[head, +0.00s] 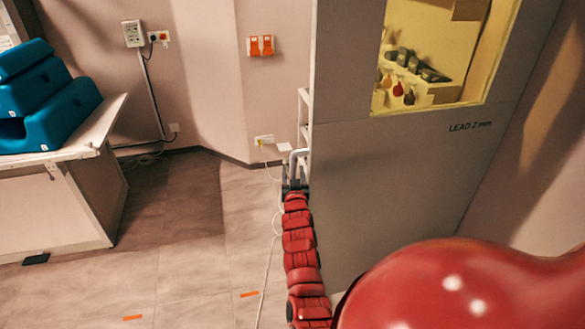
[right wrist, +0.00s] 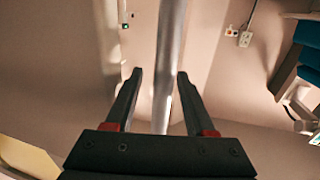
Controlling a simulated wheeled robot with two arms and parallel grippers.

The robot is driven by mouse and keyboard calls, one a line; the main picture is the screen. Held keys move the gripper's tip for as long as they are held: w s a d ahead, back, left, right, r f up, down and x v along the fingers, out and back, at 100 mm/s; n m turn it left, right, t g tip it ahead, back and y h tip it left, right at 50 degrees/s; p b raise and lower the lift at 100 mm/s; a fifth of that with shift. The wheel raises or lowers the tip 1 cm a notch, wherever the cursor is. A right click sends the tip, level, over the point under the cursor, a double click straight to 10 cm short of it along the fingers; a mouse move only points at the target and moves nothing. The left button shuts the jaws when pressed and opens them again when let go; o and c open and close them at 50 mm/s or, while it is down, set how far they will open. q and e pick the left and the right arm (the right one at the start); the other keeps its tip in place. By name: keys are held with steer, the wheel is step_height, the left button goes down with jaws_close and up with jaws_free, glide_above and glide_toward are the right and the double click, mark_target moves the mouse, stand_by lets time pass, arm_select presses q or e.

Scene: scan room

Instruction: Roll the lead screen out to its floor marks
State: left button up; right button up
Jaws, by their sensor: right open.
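The lead screen (head: 400,190) is a tall grey panel marked "LEAD 2 mm", upright on the right side of the head view, with a yellow-framed window. A metal handle (head: 299,158) stands at its left edge. My right gripper (head: 295,184) is at this handle. In the right wrist view, the handle bar (right wrist: 168,60) runs between the two open fingers of the right gripper (right wrist: 160,75), with gaps on both sides. Two orange floor marks, one nearer the screen (head: 249,294) and one farther left (head: 132,317), lie on the tiles. My left gripper is not in view.
A counter (head: 60,205) with blue foam blocks (head: 45,100) stands at the left. A pale cable (head: 269,262) runs along the floor beside my right arm. A small dark object (head: 36,259) lies by the counter. The tiled floor between counter and screen is mostly clear.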

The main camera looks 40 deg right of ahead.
steer(key=shift+x, duration=0.8)
steer(key=shift+r, duration=0.1)
jaws_close()
stand_by(0.9)
